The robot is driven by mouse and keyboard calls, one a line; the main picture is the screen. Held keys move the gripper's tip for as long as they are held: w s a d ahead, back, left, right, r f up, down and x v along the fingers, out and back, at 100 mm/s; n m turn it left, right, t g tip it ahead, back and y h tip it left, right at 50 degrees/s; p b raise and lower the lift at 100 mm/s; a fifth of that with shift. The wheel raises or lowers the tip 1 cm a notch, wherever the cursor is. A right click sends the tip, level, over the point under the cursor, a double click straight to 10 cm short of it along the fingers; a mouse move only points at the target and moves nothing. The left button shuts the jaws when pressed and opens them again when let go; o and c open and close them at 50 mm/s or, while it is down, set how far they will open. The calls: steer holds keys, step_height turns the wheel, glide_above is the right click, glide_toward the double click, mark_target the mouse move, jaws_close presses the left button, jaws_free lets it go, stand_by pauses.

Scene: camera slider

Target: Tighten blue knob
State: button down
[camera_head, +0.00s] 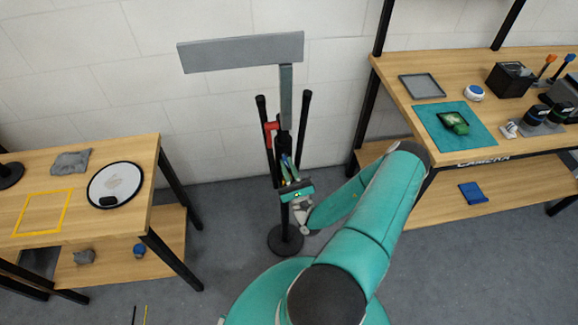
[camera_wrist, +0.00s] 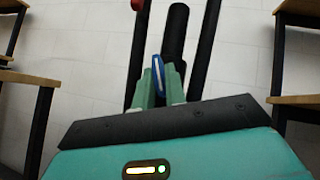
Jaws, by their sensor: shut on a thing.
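The blue knob (camera_wrist: 158,74) shows as a thin upright blue and white piece between the green fingers of my gripper (camera_wrist: 160,84). My gripper is shut on it, in front of the black poles. In the head view, my gripper (camera_head: 287,172) reaches up to the middle of the black stand (camera_head: 285,215), and the knob is too small to make out clearly there. The stand stands upright on a round base and carries a red part (camera_head: 270,132) higher up and a long grey bar (camera_head: 240,52) on top.
A wooden table (camera_head: 145,165) on the left holds a round disc (camera_head: 115,184), a grey cloth-like lump and a yellow square outline. A wooden bench (camera_head: 400,92) on the right holds a green mat (camera_head: 480,135), trays and tools. The grey floor around the stand is clear.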

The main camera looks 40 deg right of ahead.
steer(key=m+g+h, duration=0.2)
steer(key=m+h, duration=0.2)
steer(key=m, duration=0.1)
steer(key=m+g+h, duration=0.2)
steer(key=m+h, duration=0.3)
steer(key=m, duration=0.1)
steer(key=shift+a, duration=0.2)
steer(key=m+g+h, duration=0.2)
steer(key=m+g, duration=0.1)
steer(key=m+g+h, duration=0.2)
steer(key=m+g, duration=0.1)
steer(key=m, duration=0.1)
steer(key=m+g+h, duration=0.2)
steer(key=m+g, duration=0.1)
steer(key=m, duration=0.1)
steer(key=shift+w+a, duration=0.2)
steer(key=shift+w, duration=0.05)
steer(key=shift+m, duration=0.3)
steer(key=c, duration=1.4)
jaws_free()
steer(key=shift+c, duration=0.2)
